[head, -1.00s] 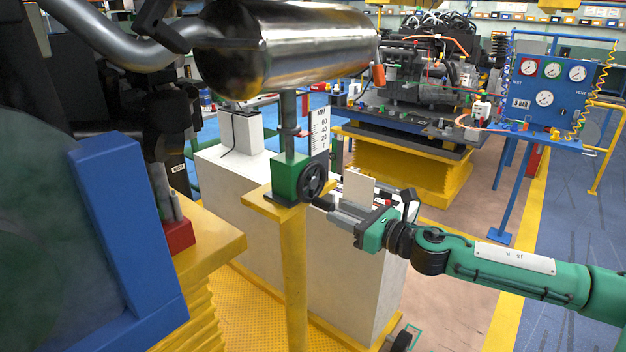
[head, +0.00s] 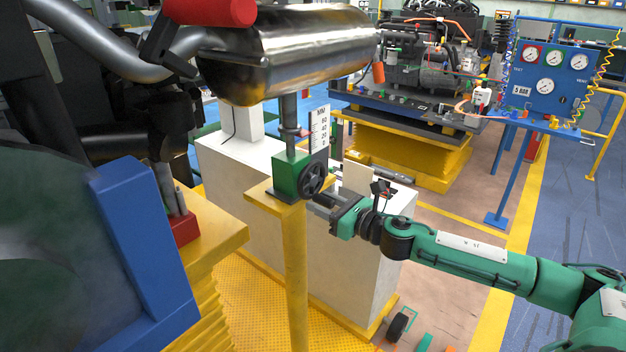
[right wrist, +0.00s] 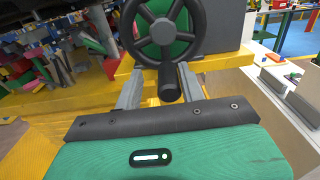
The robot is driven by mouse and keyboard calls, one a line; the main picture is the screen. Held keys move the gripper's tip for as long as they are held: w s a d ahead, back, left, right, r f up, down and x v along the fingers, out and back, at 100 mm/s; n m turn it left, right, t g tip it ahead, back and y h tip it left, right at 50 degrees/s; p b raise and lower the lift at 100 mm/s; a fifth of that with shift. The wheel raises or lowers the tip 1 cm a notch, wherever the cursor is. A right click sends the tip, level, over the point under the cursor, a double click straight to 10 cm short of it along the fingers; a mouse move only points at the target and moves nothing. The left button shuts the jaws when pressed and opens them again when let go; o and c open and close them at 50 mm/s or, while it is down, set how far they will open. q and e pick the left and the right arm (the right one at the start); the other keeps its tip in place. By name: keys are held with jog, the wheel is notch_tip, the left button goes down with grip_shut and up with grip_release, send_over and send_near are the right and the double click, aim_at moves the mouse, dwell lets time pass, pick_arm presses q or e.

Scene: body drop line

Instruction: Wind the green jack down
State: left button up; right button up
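The green jack (head: 288,176) stands on a yellow post, and its shaft (head: 289,122) rises to the underside of a shiny silver cylinder (head: 300,50). A black handwheel (head: 313,178) is on its right side, with a stubby black handle (head: 324,200) low on the rim. My right gripper (head: 332,206) is at the handle. In the right wrist view the handwheel (right wrist: 166,25) is ahead, and the handle end (right wrist: 169,88) lies between two grey fingers, nearer the right one. A gap shows on the left; contact on the right is unclear. My left gripper is not visible.
A millimetre scale (head: 319,130) stands beside the jack shaft. A white cabinet (head: 240,180) is behind the post. A blue frame (head: 150,245) and yellow platform (head: 210,240) fill the left. A blue gauge panel (head: 550,85) is at right. A red rounded part (head: 212,10) shows at top.

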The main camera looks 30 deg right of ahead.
aim_at(323, 182)
jog(key=shift+d+f, duration=0.1)
grip_shut()
jog(key=shift+w+d, duration=0.25)
jog(key=shift+d, duration=0.2)
jog(key=shift+w+d+r+b, duration=0.3)
jog(key=shift+d+r, duration=0.05)
jog(key=shift+d, duration=0.35)
jog(key=shift+w+d+r+p, duration=0.2)
jog(key=shift+d+r, duration=0.25)
jog(key=shift+w+d+r+p, duration=0.15)
jog(key=shift+d+r+p, duration=0.05)
jog(key=shift+d+r, duration=0.25)
